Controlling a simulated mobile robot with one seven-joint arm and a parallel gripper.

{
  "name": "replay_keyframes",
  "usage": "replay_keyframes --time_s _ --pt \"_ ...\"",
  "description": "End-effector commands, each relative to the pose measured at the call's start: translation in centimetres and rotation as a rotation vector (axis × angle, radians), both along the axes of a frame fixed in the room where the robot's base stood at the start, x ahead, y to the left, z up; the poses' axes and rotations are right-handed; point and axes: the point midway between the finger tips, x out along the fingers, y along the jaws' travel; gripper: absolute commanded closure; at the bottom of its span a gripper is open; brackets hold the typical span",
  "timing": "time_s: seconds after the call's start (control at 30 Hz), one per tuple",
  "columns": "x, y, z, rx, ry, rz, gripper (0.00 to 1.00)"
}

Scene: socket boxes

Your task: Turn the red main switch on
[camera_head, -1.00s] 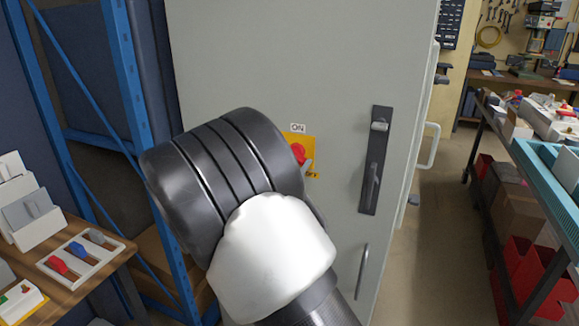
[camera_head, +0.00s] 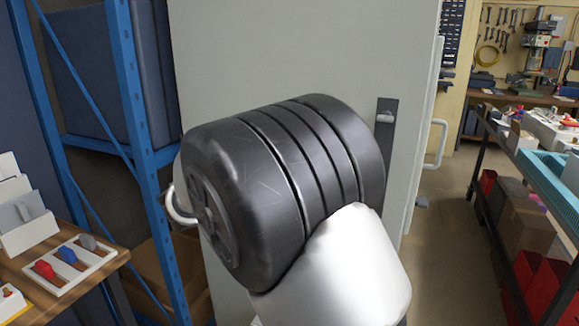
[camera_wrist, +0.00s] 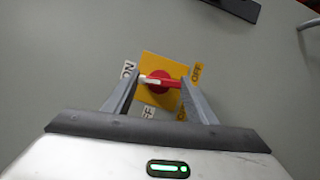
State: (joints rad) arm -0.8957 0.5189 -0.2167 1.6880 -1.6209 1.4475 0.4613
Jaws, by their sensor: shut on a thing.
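The red main switch (camera_wrist: 162,82) sits on a yellow plate (camera_wrist: 150,62) on the grey cabinet door, in the wrist view. Its handle lies roughly left to right, with its white end at the left, near the ON label (camera_wrist: 129,70). An OFF label (camera_wrist: 197,72) is at the upper right, with more labels along the lower edge. My gripper (camera_wrist: 161,80) has a finger at each end of the handle and is shut on it. In the head view my arm hides the switch, the plate and the gripper.
The grey cabinet (camera_head: 300,50) fills the middle, with a dark door latch (camera_head: 386,140) right of my arm. A blue rack (camera_head: 135,100) stands left. A wooden table with a tray of coloured switches (camera_head: 70,265) is at lower left. A workbench (camera_head: 540,170) is right, beyond open floor.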

Motion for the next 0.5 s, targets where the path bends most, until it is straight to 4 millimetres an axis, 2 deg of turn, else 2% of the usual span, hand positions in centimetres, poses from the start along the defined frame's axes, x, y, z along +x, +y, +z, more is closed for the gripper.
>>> replay_keyframes --time_s 0.2,0.5 --pt "0.00 0.02 -0.14 0.119 -0.042 0.001 0.71" --pt "0.02 0.04 0.03 0.191 -0.068 0.001 0.71"
